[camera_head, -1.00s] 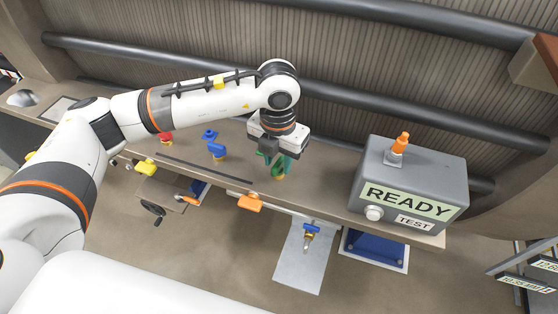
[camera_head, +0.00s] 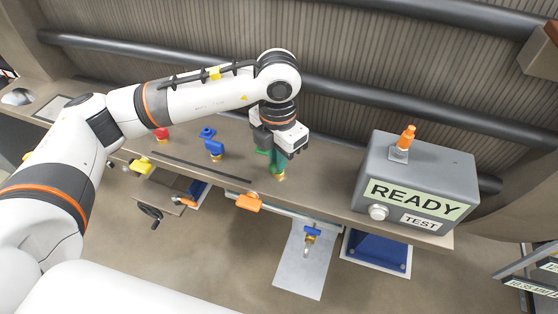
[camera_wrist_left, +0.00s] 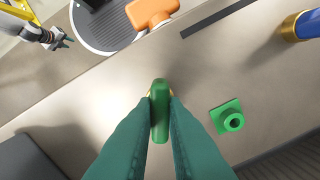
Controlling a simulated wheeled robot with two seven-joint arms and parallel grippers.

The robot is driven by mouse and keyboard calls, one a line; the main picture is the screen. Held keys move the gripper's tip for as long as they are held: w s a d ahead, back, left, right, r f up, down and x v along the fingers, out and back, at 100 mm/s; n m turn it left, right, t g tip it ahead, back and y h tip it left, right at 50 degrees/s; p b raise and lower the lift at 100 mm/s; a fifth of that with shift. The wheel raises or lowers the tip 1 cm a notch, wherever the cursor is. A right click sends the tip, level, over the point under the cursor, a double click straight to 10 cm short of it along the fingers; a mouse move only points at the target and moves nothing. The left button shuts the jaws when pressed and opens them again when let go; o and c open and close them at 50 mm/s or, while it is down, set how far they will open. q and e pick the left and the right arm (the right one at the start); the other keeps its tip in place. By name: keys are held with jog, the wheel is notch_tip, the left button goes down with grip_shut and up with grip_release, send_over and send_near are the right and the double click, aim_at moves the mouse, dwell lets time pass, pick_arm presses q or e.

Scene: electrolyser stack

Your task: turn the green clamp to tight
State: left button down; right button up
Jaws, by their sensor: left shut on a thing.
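The green clamp (camera_wrist_left: 160,112) shows in the left wrist view as a rounded green handle between my two teal fingers, with a little brass under it. My left gripper (camera_wrist_left: 160,98) is shut on this handle. In the head view my left gripper (camera_head: 279,167) points down at the bench, and the brass foot of the clamp (camera_head: 279,177) shows just under the fingertips. The fingers hide most of the clamp there.
A green square piece with a round knob (camera_wrist_left: 231,120) lies beside the clamp. Blue (camera_head: 213,147), red (camera_head: 161,134), yellow (camera_head: 141,167) and orange (camera_head: 248,203) pieces stand along the bench. A grey box reading READY (camera_head: 418,185) stands to the right.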

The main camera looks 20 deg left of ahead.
pick_arm(q)
jog(key=shift+m, duration=0.5)
jog(key=shift+f+b, duration=0.1)
jog(key=shift+b, duration=0.25)
jog(key=shift+f+m+b, duration=0.1)
jog(key=shift+m+b, duration=0.45)
jog(key=shift+m, duration=0.05)
jog(key=shift+m+b, duration=1)
jog(key=shift+m, duration=0.7)
jog(key=shift+b, duration=0.35)
